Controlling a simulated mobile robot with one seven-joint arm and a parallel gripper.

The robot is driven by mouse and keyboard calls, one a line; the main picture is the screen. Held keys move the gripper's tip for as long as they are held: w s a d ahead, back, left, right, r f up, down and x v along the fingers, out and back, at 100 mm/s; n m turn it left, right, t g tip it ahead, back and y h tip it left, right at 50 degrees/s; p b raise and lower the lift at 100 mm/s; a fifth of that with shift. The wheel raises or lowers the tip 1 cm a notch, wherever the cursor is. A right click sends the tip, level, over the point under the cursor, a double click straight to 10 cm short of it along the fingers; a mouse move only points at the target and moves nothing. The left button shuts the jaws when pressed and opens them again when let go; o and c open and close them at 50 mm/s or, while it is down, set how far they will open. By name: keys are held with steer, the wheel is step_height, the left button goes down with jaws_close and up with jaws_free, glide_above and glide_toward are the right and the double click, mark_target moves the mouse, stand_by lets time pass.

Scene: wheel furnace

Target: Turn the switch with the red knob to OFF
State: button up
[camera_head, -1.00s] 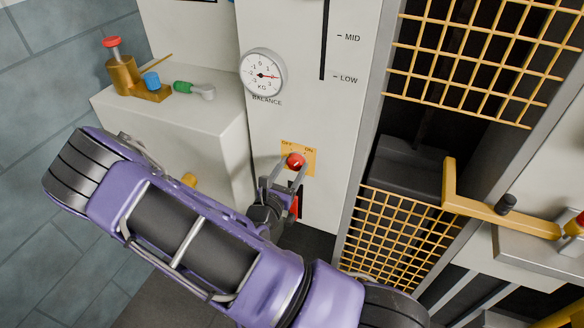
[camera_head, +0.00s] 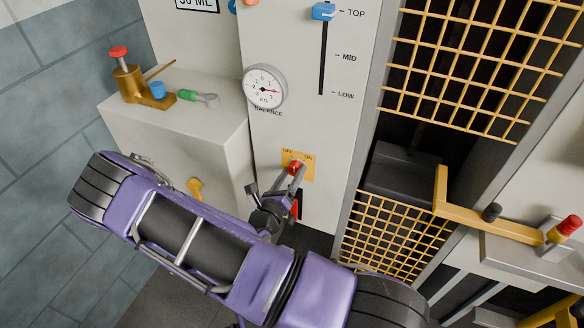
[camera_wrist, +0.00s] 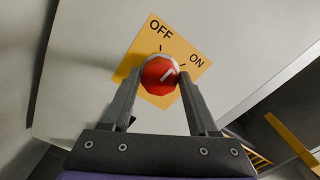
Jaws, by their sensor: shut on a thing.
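The switch is a yellow square plate (camera_head: 309,163) on the pale panel, with a red knob (camera_head: 295,167) at its centre.
A balance dial (camera_head: 265,87) and a blue slider (camera_head: 323,11) are above the switch. A yellow mesh grille (camera_head: 398,238) and a yellow lever (camera_head: 485,220) are at the right. A pale block (camera_head: 185,130) with small tools on top stands at the left.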

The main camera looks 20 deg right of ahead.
steer(key=n+p, duration=0.2)
steer(key=n, duration=0.1)
steer(key=shift+r+n, duration=0.1)
steer(key=shift+n, duration=0.3)
steer(key=shift+n+p, duration=0.7)
steer(key=shift+n, duration=1.1)
steer(key=shift+f, duration=0.2)
steer(key=o, duration=1.4)
steer(key=shift+c, duration=0.2)
steer(key=v, duration=1.7)
steer(key=shift+a, duration=0.25)
